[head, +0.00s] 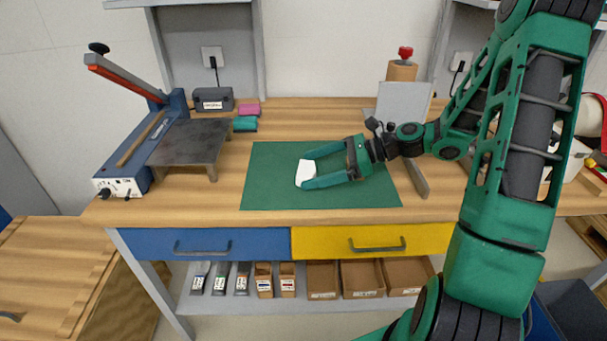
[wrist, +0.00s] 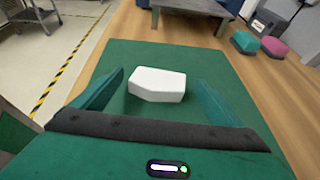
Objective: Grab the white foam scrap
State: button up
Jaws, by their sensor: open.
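The white foam scrap (head: 305,174) is a small white block with angled ends, lying on the green mat (head: 270,195) on the workbench. In the wrist view the foam scrap (wrist: 157,84) sits ahead of the palm, around the level of the fingertips. My gripper (head: 306,168) reaches in from the right, low over the mat, with its green fingers open on either side of the scrap. In the wrist view my gripper (wrist: 152,85) shows a visible gap between each finger and the scrap. Whether the scrap touches either finger is unclear in the head view.
A blue machine with a red-handled lever (head: 140,145) and a dark metal plate (head: 190,142) stand at the left. Pink (head: 249,108) and teal (head: 245,124) blocks lie behind the mat. A grey upright panel (head: 403,103) stands at the back right. The mat's left part is clear.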

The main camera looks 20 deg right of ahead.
jog(key=shift+x, duration=1.3)
jog(key=c, duration=1.2)
jog(key=shift+o, duration=0.2)
